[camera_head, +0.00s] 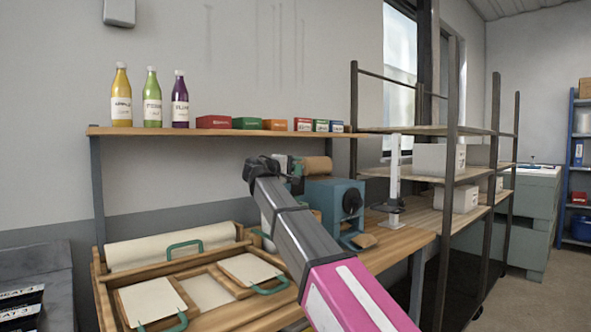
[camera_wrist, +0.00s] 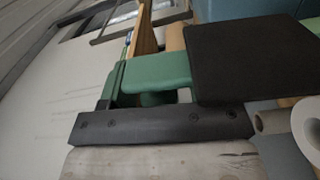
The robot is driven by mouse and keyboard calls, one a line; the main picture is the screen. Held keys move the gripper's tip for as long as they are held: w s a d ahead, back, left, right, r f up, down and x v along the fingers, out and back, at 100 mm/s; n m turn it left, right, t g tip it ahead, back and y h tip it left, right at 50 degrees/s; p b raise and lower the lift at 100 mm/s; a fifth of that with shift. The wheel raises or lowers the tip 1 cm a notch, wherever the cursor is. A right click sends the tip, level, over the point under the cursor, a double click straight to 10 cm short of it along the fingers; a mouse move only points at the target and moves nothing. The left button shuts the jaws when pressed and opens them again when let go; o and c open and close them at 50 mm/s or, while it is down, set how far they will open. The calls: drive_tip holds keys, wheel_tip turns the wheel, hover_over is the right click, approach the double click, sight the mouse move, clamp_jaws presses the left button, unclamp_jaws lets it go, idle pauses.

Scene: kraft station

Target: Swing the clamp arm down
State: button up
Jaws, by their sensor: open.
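My arm reaches up to a blue machine (camera_head: 335,197) with a black round knob on the bench. My gripper (camera_head: 290,172) is at the left of the machine's top, open, its fingertips largely hidden behind my wrist. Green parts and a wooden roller (camera_head: 318,165) show close by it. In the wrist view, a green arm (camera_wrist: 155,72), which looks like the clamp arm, runs across the middle. I cannot tell whether the gripper touches the green arm.
Wooden trays (camera_head: 210,315) with sheets and green handles cover the bench at left. A shelf (camera_head: 220,131) above holds bottles and small boxes. A white stand (camera_head: 393,180) and a dark-framed rack (camera_head: 450,180) stand at right. Pale rolls (camera_wrist: 305,128) show in the wrist view.

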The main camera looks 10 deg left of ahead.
clamp_jaws()
drive_tip(key=shift+s+d+m, duration=0.75)
drive_tip(key=shift+d+m, duration=0.05)
drive_tip(key=s+d+f+m, duration=0.8)
drive_tip(key=d+f+m, duration=0.1)
drive_tip(key=m, duration=0.6)
drive_tip(key=shift+f, duration=0.65)
drive_tip(key=shift+s+d+m, duration=0.15)
drive_tip(key=shift+m, duration=0.15)
unclamp_jaws()
